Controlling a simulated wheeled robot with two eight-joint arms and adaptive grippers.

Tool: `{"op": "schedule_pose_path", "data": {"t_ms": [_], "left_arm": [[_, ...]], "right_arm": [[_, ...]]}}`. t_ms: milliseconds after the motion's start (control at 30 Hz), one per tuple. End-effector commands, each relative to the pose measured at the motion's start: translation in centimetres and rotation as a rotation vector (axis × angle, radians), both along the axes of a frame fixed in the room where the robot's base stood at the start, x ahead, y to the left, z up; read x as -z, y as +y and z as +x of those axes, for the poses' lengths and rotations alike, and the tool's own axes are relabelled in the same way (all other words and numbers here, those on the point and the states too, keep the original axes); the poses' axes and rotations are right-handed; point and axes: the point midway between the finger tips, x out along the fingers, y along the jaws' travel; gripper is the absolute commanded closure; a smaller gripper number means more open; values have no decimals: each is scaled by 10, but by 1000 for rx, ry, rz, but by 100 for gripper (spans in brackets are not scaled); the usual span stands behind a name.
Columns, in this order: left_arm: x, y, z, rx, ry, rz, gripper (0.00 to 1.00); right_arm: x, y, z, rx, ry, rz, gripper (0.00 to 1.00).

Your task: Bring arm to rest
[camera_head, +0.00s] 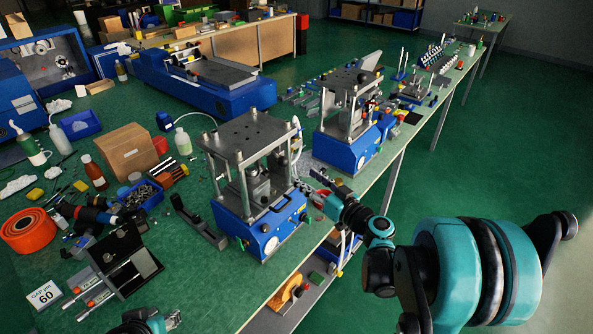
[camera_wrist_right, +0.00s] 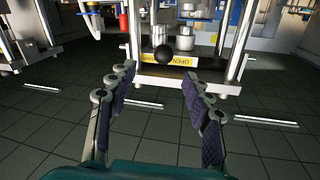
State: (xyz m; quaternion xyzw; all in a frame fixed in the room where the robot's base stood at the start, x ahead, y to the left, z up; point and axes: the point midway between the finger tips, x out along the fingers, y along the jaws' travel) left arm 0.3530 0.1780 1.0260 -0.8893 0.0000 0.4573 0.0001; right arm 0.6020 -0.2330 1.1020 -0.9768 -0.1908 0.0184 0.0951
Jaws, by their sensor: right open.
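My right arm comes in from the right in the head view. Its gripper (camera_head: 318,186) is over the bench's right side, between the near press (camera_head: 248,165) and the far press (camera_head: 350,120). In the right wrist view the right gripper (camera_wrist_right: 158,82) is open, with nothing between its fingers. Beyond the fingertips stand a metal press frame with posts, a black ball knob (camera_wrist_right: 164,54) and a yellow label (camera_wrist_right: 182,61). My left gripper (camera_head: 172,320) shows only partly at the bottom edge of the head view; its fingers are too cut off to judge.
The green bench is crowded on the left with an orange roll (camera_head: 28,230), a cardboard box (camera_head: 128,150), bottles and a black stand (camera_head: 122,262). A blue machine (camera_head: 205,82) stands behind. Green floor (camera_head: 500,130) lies clear to the right of the bench edge.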

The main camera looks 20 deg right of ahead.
Motion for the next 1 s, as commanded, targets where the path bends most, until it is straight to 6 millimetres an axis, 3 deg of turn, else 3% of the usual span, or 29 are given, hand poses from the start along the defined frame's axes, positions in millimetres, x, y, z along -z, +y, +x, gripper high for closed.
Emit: {"op": "schedule_pose_path", "data": {"t_ms": [200,667,767,867,1000], "left_arm": [[0,0,0,0,0,0,60],[0,0,0,0,0,0,60],[0,0,0,0,0,0,60],[0,0,0,0,0,0,60],[0,0,0,0,0,0,60]], "right_arm": [[0,-5,-12,0,0,0,49],[0,-2,-13,-6,9,-2,49],[2,14,-19,-32,63,-10,49],[8,43,-36,-74,178,-31,49],[26,82,-78,-105,402,-87,49]]}}
